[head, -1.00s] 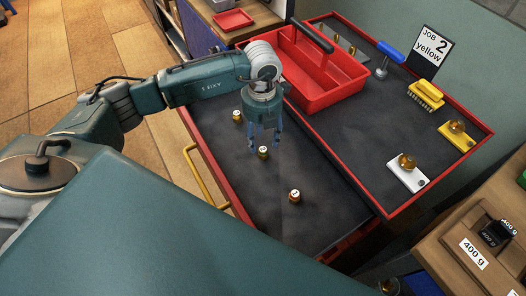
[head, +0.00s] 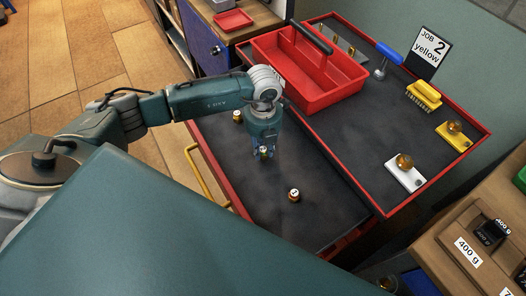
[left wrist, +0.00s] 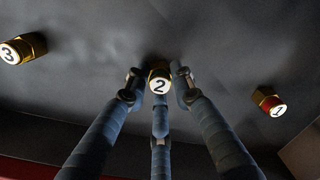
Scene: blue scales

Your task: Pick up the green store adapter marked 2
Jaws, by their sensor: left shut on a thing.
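The adapter marked 2 (left wrist: 159,84) is a small brass-coloured piece with a white numbered top. My left gripper (head: 265,156) is shut on it in the drawer, its blue-grey fingers around the adapter in the left wrist view. In the head view its top (head: 264,149) shows between the fingers; most of its side is hidden, and I cannot clearly tell a green band. My right gripper is not in view.
The adapter marked 1 (left wrist: 269,99), with a red band, and the adapter marked 3 (left wrist: 23,48) stand apart on the dark drawer floor (head: 317,226). A red tote (head: 320,92) stands behind, with a yellow brush (head: 425,95) and a job card (head: 432,46) further right.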

